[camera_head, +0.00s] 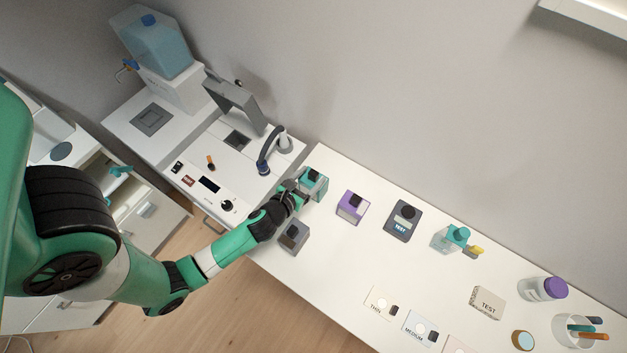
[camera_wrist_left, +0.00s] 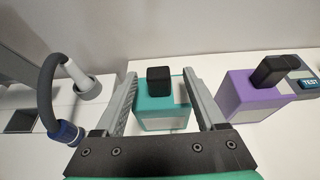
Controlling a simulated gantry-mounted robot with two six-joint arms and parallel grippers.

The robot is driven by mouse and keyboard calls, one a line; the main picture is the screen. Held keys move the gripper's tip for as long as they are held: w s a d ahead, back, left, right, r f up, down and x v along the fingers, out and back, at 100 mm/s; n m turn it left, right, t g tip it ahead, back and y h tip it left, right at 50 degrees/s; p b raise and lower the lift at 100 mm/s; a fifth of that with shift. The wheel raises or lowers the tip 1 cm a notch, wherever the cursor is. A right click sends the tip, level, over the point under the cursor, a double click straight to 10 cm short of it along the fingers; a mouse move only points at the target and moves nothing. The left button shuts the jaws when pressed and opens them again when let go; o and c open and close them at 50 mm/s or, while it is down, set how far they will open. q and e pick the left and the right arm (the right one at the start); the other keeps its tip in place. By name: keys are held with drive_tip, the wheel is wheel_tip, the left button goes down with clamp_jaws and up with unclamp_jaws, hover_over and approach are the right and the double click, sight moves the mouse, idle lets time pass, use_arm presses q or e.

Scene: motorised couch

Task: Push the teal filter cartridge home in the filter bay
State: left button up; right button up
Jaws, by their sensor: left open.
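The teal filter cartridge (camera_head: 315,182) stands upright on the white counter, just right of the white machine. In the left wrist view the cartridge (camera_wrist_left: 163,118) shows its black top grip and a pale label. My left gripper (camera_head: 300,187) is open at the cartridge. In the left wrist view its fingers (camera_wrist_left: 160,85) lie on either side of the cartridge, with gaps visible; I cannot tell their exact depth against it. The dark square opening in the machine, seemingly the filter bay (camera_head: 236,139), is empty under a raised grey lid (camera_head: 234,100). My right gripper is not in view.
A purple cartridge (camera_head: 351,207) stands to the right and a grey one (camera_head: 292,235) nearer the front edge. A dark hose (camera_head: 267,152) arches between the bay and my gripper. A TEST device (camera_head: 402,220) and bottles stand farther right.

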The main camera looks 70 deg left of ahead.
sight(316, 171)
use_arm(q)
drive_tip(key=b+x, duration=0.1)
drive_tip(key=x, duration=0.4)
drive_tip(key=shift+w+a+r, duration=0.1)
drive_tip(key=shift+a+r, duration=0.05)
clamp_jaws()
drive_tip(key=shift+r, duration=0.1)
idle(1.1)
